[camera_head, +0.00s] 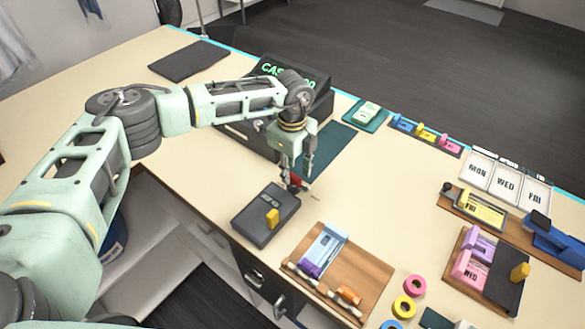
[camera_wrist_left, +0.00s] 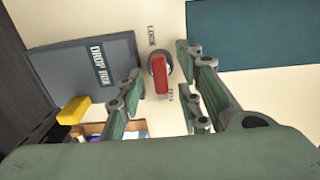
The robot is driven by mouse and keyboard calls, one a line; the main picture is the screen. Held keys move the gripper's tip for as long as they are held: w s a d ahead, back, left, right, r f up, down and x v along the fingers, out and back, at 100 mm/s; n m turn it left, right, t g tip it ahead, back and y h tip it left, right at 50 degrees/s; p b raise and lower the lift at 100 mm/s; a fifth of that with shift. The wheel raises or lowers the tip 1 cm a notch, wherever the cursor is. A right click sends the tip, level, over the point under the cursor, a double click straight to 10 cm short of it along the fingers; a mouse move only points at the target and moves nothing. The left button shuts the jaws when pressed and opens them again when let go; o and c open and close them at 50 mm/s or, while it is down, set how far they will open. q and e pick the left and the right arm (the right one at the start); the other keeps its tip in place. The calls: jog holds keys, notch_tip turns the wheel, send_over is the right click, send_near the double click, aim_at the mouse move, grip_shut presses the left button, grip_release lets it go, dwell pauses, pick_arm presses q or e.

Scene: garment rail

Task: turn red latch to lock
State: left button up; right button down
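The red latch (camera_wrist_left: 160,74) shows in the left wrist view as a red bar on a round dark base, with a "LOCK" label above it and another small label below. In the head view the red latch (camera_head: 296,180) is partly hidden by my left gripper. My left gripper (camera_head: 296,176) points down over it beside the drop box. In the left wrist view the left gripper (camera_wrist_left: 161,100) is open, its fingers apart on either side of the latch's lower end. Contact cannot be told. The right gripper is not in view.
A black cash register (camera_head: 262,135) is behind my arm. A wooden tray (camera_head: 350,270), coloured tape rings (camera_head: 404,306) and day-labelled trays (camera_head: 505,182) are to the right.

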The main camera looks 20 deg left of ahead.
pick_arm(q)
jog(key=shift+f, duration=0.75)
grip_shut()
